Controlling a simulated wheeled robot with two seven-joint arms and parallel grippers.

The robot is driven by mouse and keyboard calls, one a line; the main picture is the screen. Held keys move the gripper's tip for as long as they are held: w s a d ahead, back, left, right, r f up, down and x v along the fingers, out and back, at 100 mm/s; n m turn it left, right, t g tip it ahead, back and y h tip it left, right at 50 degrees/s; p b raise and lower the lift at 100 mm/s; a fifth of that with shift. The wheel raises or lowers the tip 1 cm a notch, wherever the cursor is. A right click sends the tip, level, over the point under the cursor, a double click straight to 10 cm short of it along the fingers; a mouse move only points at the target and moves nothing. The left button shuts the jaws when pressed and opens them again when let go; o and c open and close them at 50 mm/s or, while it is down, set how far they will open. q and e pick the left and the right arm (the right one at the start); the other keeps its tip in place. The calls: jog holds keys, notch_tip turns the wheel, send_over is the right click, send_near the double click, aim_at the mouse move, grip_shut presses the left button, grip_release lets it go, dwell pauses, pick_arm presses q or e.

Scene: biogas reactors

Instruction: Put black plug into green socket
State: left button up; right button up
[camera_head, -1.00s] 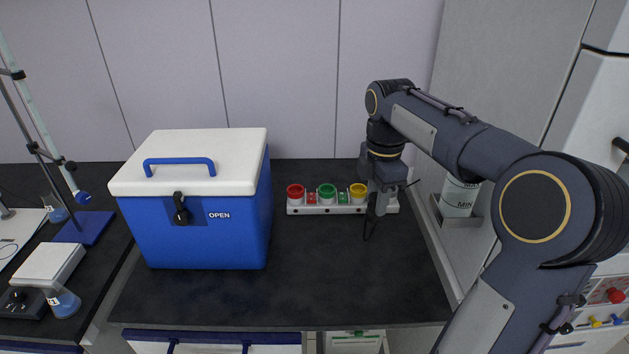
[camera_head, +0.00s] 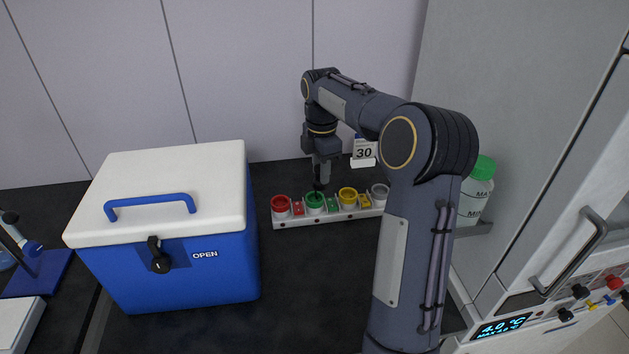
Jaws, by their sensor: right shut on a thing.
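The green socket (camera_head: 314,201) sits in a light strip on the dark bench, between a red socket (camera_head: 281,204) and a yellow socket (camera_head: 348,197). My right gripper (camera_head: 321,183) points down just above the green socket, toward its back. It is shut on a small black plug (camera_head: 319,187), which is mostly hidden by the fingers. Whether the plug touches the socket I cannot tell. My left gripper is not in view.
A blue cool box (camera_head: 180,262) with a white lid stands left of the strip. A grey socket (camera_head: 379,192) is at the strip's right end. A calendar block (camera_head: 364,152) stands behind, and a green-capped bottle (camera_head: 476,190) is at the right. The bench before the strip is clear.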

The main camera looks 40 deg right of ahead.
jog(key=w+f, duration=0.1)
jog(key=f, duration=0.1)
jog(key=w+d+f, duration=0.1)
jog(key=w+f, duration=0.1)
jog(key=w+d+f+p, duration=0.1)
jog(key=f, duration=0.1)
jog(key=shift+w, duration=0.3)
jog(key=shift+f, duration=1.55)
jog(key=shift+f, duration=0.3)
jog(key=o, duration=1)
